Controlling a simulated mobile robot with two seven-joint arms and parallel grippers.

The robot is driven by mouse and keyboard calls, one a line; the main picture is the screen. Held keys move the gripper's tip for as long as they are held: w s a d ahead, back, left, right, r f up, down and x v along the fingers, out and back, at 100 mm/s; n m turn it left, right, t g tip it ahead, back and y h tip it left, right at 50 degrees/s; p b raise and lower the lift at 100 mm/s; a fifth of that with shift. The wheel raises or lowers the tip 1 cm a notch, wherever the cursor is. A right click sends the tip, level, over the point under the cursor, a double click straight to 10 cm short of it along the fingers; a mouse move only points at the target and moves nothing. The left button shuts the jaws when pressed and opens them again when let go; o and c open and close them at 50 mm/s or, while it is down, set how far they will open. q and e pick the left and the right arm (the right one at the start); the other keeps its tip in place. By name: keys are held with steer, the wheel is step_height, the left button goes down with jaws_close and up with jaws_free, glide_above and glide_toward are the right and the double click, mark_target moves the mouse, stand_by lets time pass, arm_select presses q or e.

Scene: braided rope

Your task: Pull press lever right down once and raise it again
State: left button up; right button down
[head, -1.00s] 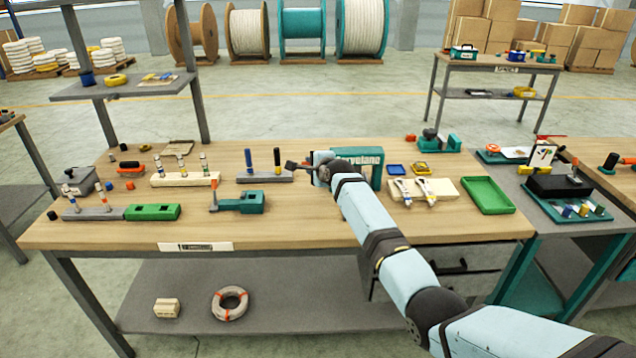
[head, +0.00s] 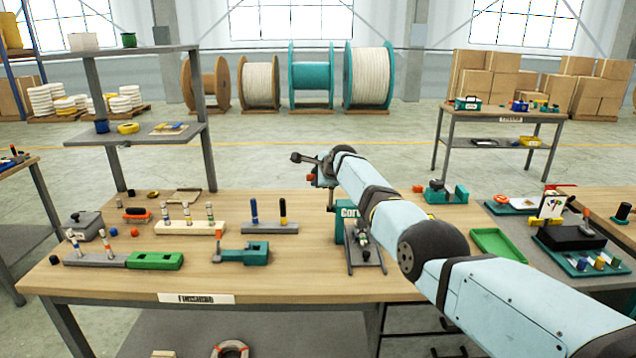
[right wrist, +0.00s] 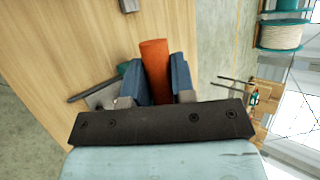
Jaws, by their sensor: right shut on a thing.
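The teal press (head: 338,208), partly hidden behind my right arm, stands on the bench at the middle of the head view. My right gripper (head: 318,178) is above and left of its body. In the right wrist view, the gripper (right wrist: 157,85) is shut on the orange lever handle (right wrist: 153,58), with one blue-grey finger on each side. An orange end of the lever handle (head: 308,177) also shows in the head view. The lever's joint to the press is hidden. My left gripper is in neither current view.
A block with two upright pens (head: 270,227) stands left of the press. A teal tool (head: 240,254) and a green block (head: 155,261) lie nearer the front edge. A green tray (head: 498,243) is to the right. The front strip of bench is clear.

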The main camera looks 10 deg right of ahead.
steer(key=shift+w+d+r, duration=0.1)
steer(key=shift+r, duration=0.25)
steer(key=c, duration=1.3)
jaws_free()
steer(key=o, duration=0.3)
steer(key=shift+w, duration=0.1)
steer(key=shift+o, duration=0.2)
steer(key=shift+f, duration=0.2)
steer(key=shift+r, duration=0.1)
steer(key=shift+s+d+r+p, duration=0.1)
steer(key=shift+s+r+p, duration=0.2)
steer(key=shift+s+p, duration=0.2)
steer(key=v, duration=1.2)
steer(key=shift+s+b, duration=0.2)
steer(key=shift+b, duration=0.25)
steer(key=shift+d, duration=0.1)
